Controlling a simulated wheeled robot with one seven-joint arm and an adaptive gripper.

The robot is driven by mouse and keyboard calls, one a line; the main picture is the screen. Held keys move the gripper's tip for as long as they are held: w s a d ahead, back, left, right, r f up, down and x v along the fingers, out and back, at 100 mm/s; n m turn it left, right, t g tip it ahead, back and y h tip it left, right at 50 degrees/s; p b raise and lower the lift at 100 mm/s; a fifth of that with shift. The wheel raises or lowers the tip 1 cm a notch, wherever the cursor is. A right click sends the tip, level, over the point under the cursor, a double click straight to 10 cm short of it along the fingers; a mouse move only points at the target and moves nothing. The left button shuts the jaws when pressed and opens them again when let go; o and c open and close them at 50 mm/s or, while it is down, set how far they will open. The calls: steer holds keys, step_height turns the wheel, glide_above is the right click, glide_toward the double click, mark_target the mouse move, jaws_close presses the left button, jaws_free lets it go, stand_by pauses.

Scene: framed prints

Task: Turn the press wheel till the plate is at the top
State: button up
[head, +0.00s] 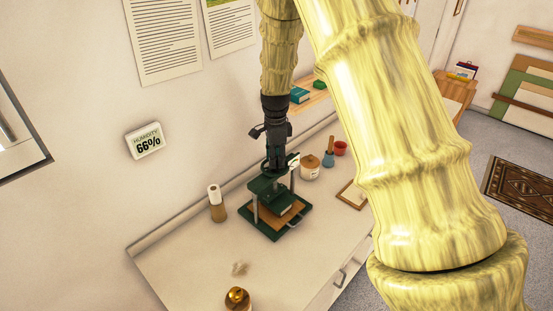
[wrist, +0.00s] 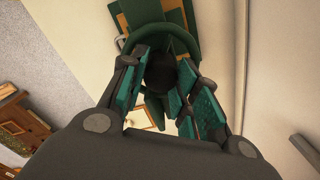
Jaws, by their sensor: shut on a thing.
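The green press (head: 268,228) stands on the white counter in the head view, with its base, posts and top crosspiece showing. Its plate (head: 276,205) sits between the posts, above a brown board (head: 288,217) on the base; the exact gap is hard to judge. The press wheel (head: 292,163) is on top, partly hidden by my gripper. In the wrist view the wheel's dark green rim (wrist: 160,36) arcs just beyond my fingers. My gripper (head: 276,158) points down from above and is shut on the wheel; its teal-padded fingers (wrist: 160,100) show around a dark hub.
The wall is close behind. The front left counter is mostly clear.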

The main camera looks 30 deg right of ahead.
steer(key=shift+s+a+f+n+b, duration=0.1)
steer(key=shift+f+n+b, duration=0.1)
steer(key=shift+n, duration=0.9)
steer(key=shift+f+n+b, duration=0.1)
steer(key=shift+n+b, duration=0.05)
steer(key=shift+n, duration=0.95)
steer(key=shift+r, duration=0.1)
steer(key=o, duration=1)
steer(key=shift+r, duration=0.15)
step_height(320, 180, up, 12)
steer(key=shift+f, duration=0.1)
